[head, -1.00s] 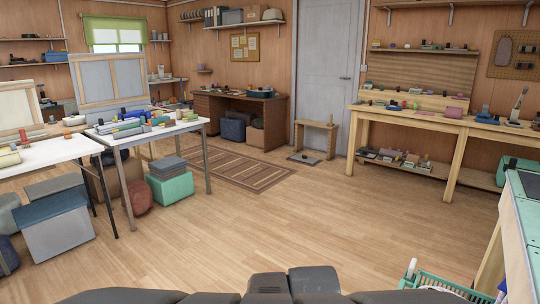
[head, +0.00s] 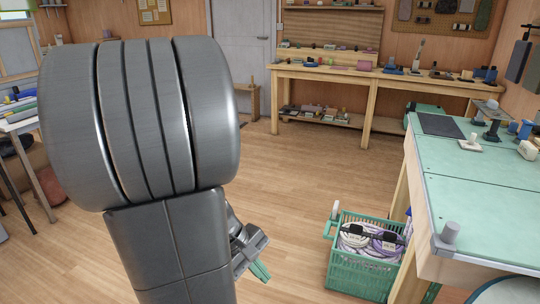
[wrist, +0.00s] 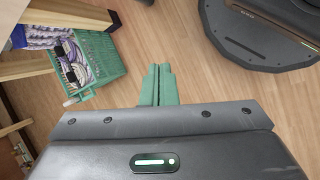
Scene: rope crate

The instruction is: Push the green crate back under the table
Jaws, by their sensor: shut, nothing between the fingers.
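The green crate (head: 346,275) stands on the floor at the lower right of the head view, with coiled white and purple ropes (head: 372,239) inside. It sits beside the legs of the green-topped table (head: 478,196), mostly out in front of it. In the wrist view the crate (wrist: 104,84) is at the upper left, partly covered by a table leg. My gripper (head: 262,272) is left of the crate in the head view, apart from it. Its green fingers (wrist: 158,84) are together and empty above bare floor in the wrist view.
A white roller-like part (head: 334,212) sticks up at the crate's left side. A wooden leg (head: 408,262) of the table stands right of the crate. A long wooden workbench (head: 390,82) is at the back. The floor between is clear.

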